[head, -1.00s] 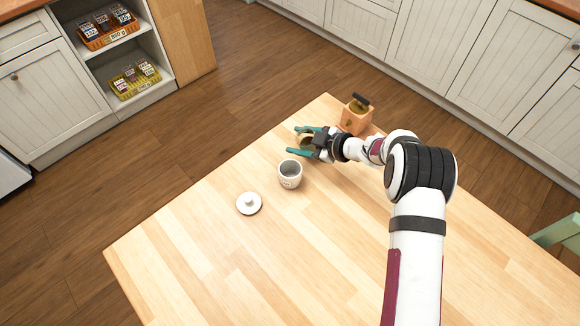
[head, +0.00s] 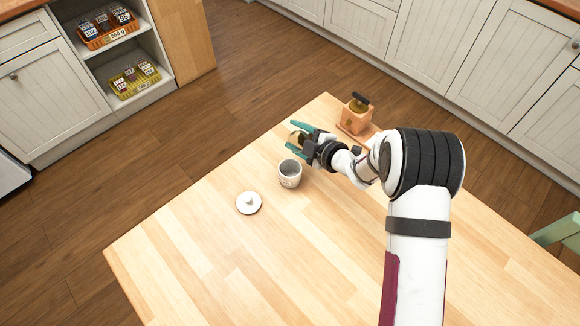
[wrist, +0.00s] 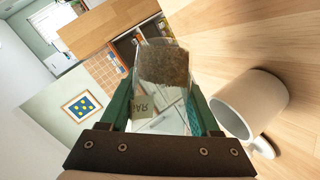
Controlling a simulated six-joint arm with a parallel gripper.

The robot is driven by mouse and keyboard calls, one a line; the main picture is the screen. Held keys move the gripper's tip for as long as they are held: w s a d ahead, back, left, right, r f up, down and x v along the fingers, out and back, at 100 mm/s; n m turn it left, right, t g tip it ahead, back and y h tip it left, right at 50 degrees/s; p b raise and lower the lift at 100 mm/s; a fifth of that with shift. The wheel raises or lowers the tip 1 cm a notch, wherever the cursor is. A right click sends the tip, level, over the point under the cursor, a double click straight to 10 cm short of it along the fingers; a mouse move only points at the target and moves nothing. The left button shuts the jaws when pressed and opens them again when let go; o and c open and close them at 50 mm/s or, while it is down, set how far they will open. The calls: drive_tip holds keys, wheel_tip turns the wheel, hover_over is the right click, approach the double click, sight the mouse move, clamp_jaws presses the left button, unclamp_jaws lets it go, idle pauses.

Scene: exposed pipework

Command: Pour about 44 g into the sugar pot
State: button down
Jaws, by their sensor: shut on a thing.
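The sugar pot (head: 290,176) is a small white pot with dark lettering, standing open on the wooden table. It also shows in the wrist view (wrist: 245,105), at the right. Its white lid (head: 249,203) lies apart on the table. My gripper (head: 296,137) is shut on a clear jar (wrist: 145,118) between its green fingers, just behind the pot in the head view. The jar holds brown grains (wrist: 163,66), gathered toward its far end in the wrist view, and bears a small label. It looks tilted. I see no stream of grains; the inside of the pot is shadowed.
A wooden grinder-like box (head: 355,115) with a dark top stands on a board at the table's back corner, near my arm. The table (head: 210,265) is clear at the front and left. Shelves at the back left hold an orange basket (head: 108,28) and a yellow basket (head: 134,80).

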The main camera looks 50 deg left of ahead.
sight(292, 135)
drive_tip(key=shift+f+n, duration=0.1)
drive_tip(key=shift+n, duration=0.2)
drive_tip(key=shift+w+r+n+t+y, duration=0.1)
drive_tip(key=shift+r+n+t+y, duration=0.55)
drive_tip(key=shift+n+t, duration=0.25)
drive_tip(key=shift+s+d+r+n+t+y, duration=0.1)
drive_tip(key=shift+s+r+n+t+y, duration=0.35)
drive_tip(key=shift+n, duration=0.25)
drive_tip(key=shift+s+f+n+p, duration=0.1)
drive_tip(key=shift+f+n+p, duration=0.2)
drive_tip(key=shift+n+p, duration=0.45)
drive_tip(key=shift+s+d+r+n+t+y+p, duration=0.1)
drive_tip(key=shift+s+r+n+t+y+p, duration=0.1)
drive_tip(key=shift+r+n+y+p, duration=0.3)
drive_tip(key=shift+s+r+n+t+y+p, duration=0.15)
drive_tip(key=shift+n+t+y+p, duration=0.15)
drive_tip(key=shift+n+p, duration=0.35)
drive_tip(key=shift+s+d+r+n+t+y+p, duration=0.1)
drive_tip(key=shift+s+r+n+t+y+p, duration=0.1)
drive_tip(key=shift+n+y+p, duration=0.35)
idle(3.6)
